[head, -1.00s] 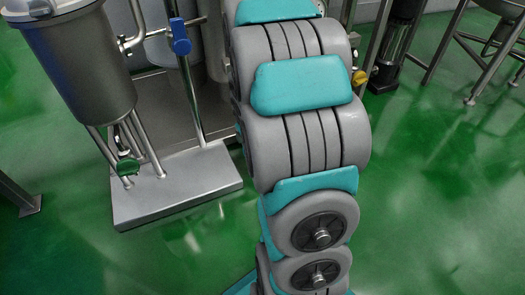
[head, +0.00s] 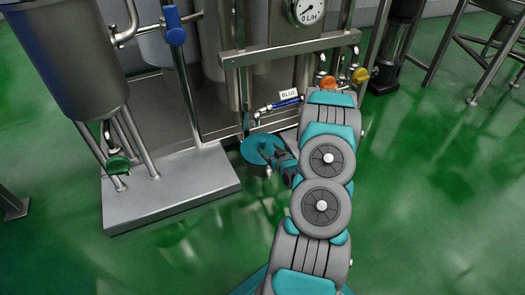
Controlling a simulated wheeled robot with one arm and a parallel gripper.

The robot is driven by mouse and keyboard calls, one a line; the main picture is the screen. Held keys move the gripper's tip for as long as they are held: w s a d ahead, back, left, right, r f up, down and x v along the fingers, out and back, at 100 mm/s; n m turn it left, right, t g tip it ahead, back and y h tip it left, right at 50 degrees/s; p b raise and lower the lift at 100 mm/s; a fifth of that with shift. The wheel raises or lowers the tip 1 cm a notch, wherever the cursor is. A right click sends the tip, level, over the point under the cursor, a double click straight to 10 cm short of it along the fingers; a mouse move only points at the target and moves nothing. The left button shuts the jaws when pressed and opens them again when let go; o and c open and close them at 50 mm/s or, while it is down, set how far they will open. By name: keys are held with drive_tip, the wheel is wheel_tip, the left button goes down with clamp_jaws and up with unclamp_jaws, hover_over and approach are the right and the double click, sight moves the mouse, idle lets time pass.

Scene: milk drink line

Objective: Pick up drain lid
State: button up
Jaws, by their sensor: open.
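A flat round teal disc (head: 256,149), which looks like the drain lid, shows low down by the front of the steel equipment, left of my arm. My gripper (head: 273,163) is small and dark at the end of my arm, at the disc's right edge. It is open. The gripper overlaps part of the disc in this view. I cannot tell whether the fingers touch it or stand above it. The fingertips are too small to see clearly.
A steel platform (head: 170,190) with a tank (head: 70,65) stands on the left. Behind the disc are a steel frame, a blue-handled valve (head: 287,103) with a "BLUE" label, and a gauge (head: 308,10). Orange and yellow knobs are near my arm.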

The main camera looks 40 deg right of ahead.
sight(264, 144)
drive_tip(key=shift+b+x, duration=0.6)
drive_tip(key=shift+x, duration=3.3)
drive_tip(key=shift+s+d+f, duration=0.1)
drive_tip(key=shift+d+f, duration=0.05)
clamp_jaws()
